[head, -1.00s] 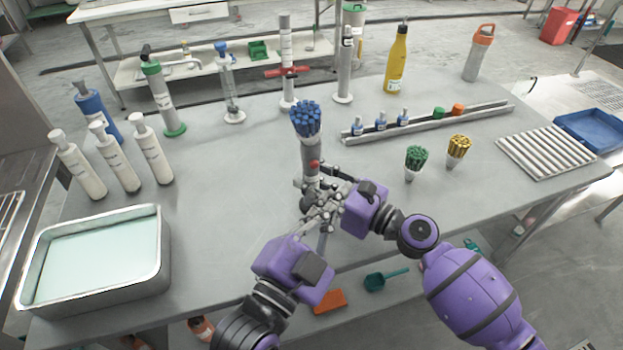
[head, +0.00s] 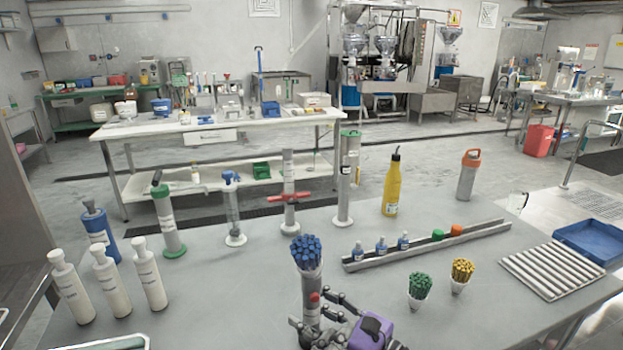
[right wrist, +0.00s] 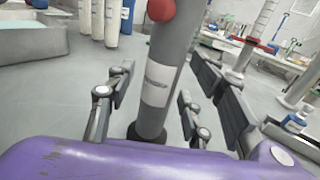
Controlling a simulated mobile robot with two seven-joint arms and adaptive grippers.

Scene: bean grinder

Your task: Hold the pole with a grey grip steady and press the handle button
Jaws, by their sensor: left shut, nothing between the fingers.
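A grey pole (head: 312,290) with a red button (head: 315,297) on its side stands upright near the table's front, with a bundle of blue sticks (head: 306,252) at its top. In the right wrist view the pole (right wrist: 160,80) has a white label and a dark foot, and its red button (right wrist: 161,10) is at the top edge. My right gripper (head: 333,306) is open, its fingers on both sides of the pole and visibly apart from it.
A rail (head: 425,246) with small bottles, green (head: 419,287) and yellow (head: 462,271) stick cups and a ribbed rack (head: 553,271) lie to the right. White bottles (head: 110,283) stand left, a yellow bottle (head: 391,185) behind. The table between the white bottles and the pole is clear.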

